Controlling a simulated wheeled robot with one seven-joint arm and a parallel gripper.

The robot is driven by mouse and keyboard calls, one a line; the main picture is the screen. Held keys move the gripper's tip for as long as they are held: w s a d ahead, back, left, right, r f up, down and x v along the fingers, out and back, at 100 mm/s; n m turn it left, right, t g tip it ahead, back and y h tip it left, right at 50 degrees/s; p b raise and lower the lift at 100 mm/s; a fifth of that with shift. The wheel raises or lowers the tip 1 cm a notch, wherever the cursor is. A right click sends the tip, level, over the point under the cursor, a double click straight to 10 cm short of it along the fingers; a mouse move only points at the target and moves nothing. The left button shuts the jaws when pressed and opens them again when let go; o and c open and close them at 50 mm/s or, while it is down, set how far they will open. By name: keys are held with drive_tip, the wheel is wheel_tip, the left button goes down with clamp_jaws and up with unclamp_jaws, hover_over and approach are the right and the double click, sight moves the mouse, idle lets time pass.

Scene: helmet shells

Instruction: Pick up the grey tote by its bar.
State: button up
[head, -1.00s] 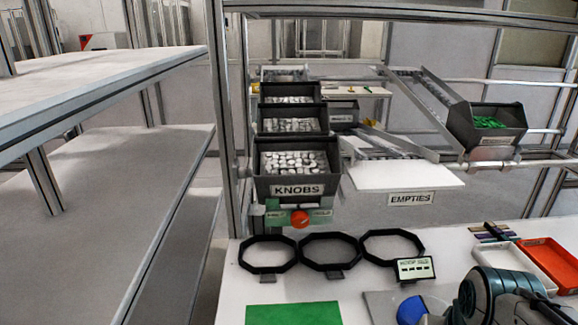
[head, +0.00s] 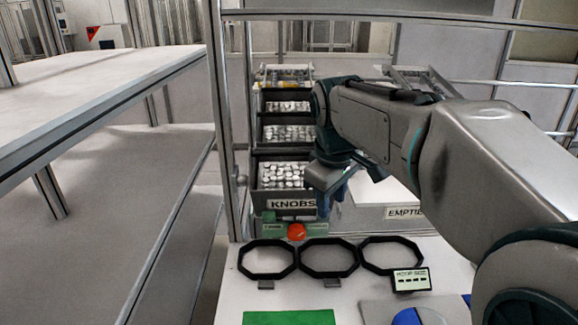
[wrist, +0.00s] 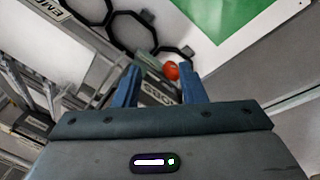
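Dark grey totes filled with pale knobs stand in a column on the rack in the head view. The front grey tote (head: 264,177) is above the KNOBS label (head: 290,203); a middle one (head: 265,134) and a back one (head: 262,105) are behind it. No bar on them can be made out. My gripper (head: 334,198) is at the front tote's right side, pointing down, and hides part of that side. In the wrist view, my gripper's blue fingers (wrist: 158,80) are apart with nothing held; the KNOBS label (wrist: 160,95) shows beyond the gap.
A red-orange knob (head: 296,231) sits on a green plate below the label. Three black octagonal frames (head: 328,275) lie on the white bench (head: 250,300), with a green mat (head: 288,318) in front. The EMPTIES label (head: 403,212) is right of my gripper. A rack post (head: 230,120) stands left.

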drive_tip(key=w+a+r+n+p, duration=0.2)
drive_tip(key=w+a+r+n, duration=0.1)
drive_tip(key=w+r+n, duration=0.3)
drive_tip(key=w+a+r+n+p, duration=0.3)
drive_tip(key=w+a+r, duration=0.1)
drive_tip(key=w+r, duration=0.35)
drive_tip(key=shift+y, duration=0.3)
drive_tip(key=b+x, duration=0.1)
drive_tip(key=x, duration=0.7)
drive_tip(key=shift+s+d, duration=0.15)
drive_tip(key=shift+s, duration=0.05)
drive_tip(key=x, duration=0.2)
drive_tip(key=s+x, duration=0.1)
drive_tip(key=x, duration=0.1)
drive_tip(key=shift+w+f+p, duration=0.1)
drive_tip(key=shift+f+p, duration=0.15)
drive_tip(key=shift+p, duration=0.15)
drive_tip(key=shift+w+f, duration=0.15)
drive_tip(key=shift+f, duration=0.35)
clamp_jaws()
drive_tip(key=shift+r, duration=0.1)
